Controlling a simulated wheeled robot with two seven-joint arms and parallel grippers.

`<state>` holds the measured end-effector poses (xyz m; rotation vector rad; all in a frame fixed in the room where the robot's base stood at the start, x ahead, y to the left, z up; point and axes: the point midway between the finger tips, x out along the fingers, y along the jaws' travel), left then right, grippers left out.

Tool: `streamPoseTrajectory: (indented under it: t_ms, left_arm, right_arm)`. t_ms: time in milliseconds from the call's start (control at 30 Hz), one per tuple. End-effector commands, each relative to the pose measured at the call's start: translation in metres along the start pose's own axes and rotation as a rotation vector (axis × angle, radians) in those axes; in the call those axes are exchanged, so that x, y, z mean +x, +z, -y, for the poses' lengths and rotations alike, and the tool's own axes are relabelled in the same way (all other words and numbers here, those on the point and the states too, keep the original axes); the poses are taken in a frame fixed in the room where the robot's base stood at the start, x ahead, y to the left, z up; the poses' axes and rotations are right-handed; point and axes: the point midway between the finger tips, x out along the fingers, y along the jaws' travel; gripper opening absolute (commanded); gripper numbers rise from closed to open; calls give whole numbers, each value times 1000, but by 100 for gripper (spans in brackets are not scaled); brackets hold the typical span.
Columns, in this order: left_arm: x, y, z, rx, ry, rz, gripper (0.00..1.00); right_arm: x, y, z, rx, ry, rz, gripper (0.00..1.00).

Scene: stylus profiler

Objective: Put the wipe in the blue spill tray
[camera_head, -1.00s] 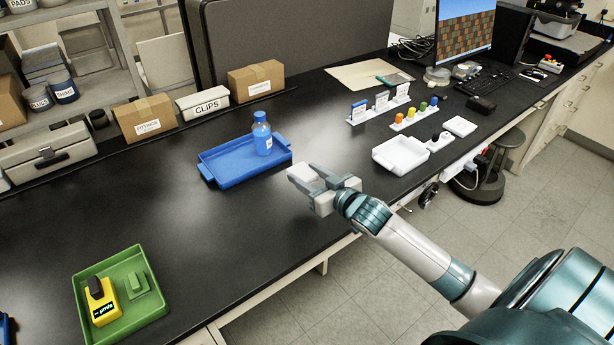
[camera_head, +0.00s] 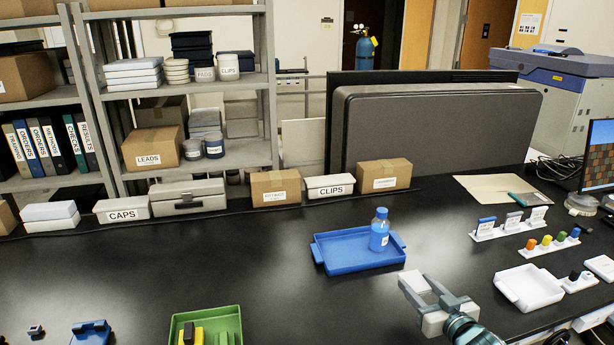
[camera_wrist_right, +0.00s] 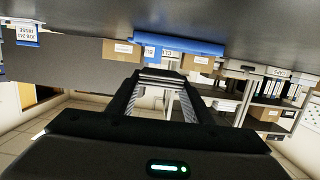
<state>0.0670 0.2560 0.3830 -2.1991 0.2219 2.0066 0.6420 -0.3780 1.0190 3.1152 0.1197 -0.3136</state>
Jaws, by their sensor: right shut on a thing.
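The blue spill tray (camera_head: 335,262) lies on the black bench with a blue-capped bottle (camera_head: 379,232) standing in its right part. My right gripper (camera_head: 425,285) is to the right and front of the tray, apart from it. It is shut on a small pale thing, seemingly the wipe (camera_head: 416,281), at its fingertips. In the right wrist view the fingers (camera_wrist_right: 163,80) point towards the tray (camera_wrist_right: 180,46), with a pale strip between their tips. The wipe's shape is hard to make out. My left gripper is not in view.
A white tray (camera_head: 529,288) and a row of coloured-cap bottles (camera_head: 548,243) stand to the right. A green tray (camera_head: 232,318) is at the front left. Boxes (camera_head: 275,187) line the bench's back. The bench left of the blue tray is clear.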

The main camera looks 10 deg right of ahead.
Motion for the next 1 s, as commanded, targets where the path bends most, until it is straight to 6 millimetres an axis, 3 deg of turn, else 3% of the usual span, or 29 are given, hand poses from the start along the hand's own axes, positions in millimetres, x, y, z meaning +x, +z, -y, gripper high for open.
streamPoseTrajectory:
  t_ms: [167,367,600,800,1000]
  left_arm:
    - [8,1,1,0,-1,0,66]
    - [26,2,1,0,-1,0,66]
    - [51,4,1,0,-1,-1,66]
    - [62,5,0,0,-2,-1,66]
    - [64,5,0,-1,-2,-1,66]
  right_arm:
    - [-2,5,23,-6,-6,4,5]
    - [-13,8,82,-21,-7,9,5]
    - [-47,-5,151,-16,26,4,5]
    - [-73,-18,176,8,63,-2,5]
    - [-82,-23,181,17,76,-2,5]
